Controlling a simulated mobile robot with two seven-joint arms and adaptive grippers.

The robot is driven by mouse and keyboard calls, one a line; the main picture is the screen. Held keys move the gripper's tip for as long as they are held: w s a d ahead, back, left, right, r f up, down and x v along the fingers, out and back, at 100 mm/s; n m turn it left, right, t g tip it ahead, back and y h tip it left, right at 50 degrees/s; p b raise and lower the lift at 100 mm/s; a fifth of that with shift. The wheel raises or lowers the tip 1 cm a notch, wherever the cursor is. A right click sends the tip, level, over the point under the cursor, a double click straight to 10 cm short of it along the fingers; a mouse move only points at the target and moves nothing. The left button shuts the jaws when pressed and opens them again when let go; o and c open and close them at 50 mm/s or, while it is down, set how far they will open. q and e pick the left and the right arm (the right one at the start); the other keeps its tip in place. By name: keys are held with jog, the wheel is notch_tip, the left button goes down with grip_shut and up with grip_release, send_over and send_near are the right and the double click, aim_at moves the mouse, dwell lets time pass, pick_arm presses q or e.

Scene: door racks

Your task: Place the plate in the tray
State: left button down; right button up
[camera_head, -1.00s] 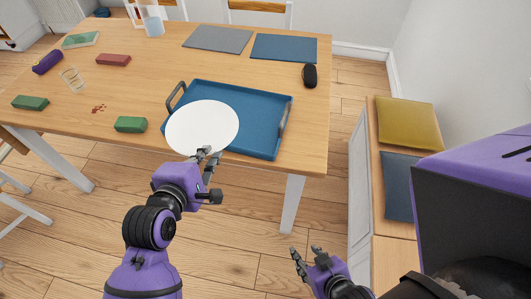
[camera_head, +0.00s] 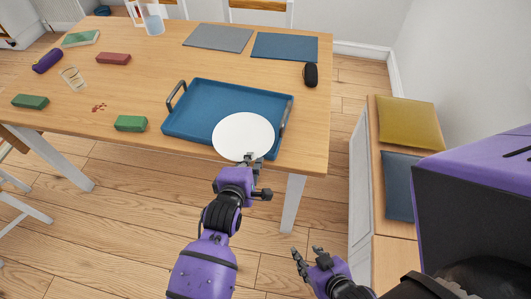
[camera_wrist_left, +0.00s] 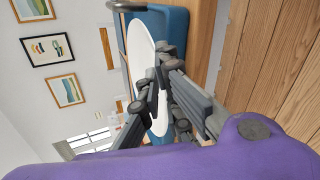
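A white round plate (camera_head: 243,136) is held by its near edge in my left gripper (camera_head: 246,161). The plate overlaps the near right part of the blue tray (camera_head: 200,100) in the head view; its exact height above the tray is hard to tell. In the left wrist view the left gripper's fingers (camera_wrist_left: 160,82) close on the rim of the plate (camera_wrist_left: 140,55), with the tray (camera_wrist_left: 176,40) behind it. My right gripper (camera_head: 308,260) is open and empty, low in front of the table, beside the cabinet.
The wooden table (camera_head: 140,85) also holds a green block (camera_head: 131,123) left of the tray, a black mouse (camera_head: 310,74), a glass (camera_head: 72,78), a red block (camera_head: 113,58) and two placemats (camera_head: 284,47) behind. A cushioned bench (camera_head: 405,125) stands at right.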

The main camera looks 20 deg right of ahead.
pick_arm(q)
jog(key=shift+r, duration=0.1)
jog(key=shift+f, duration=0.6)
jog(key=c, duration=2)
grip_release()
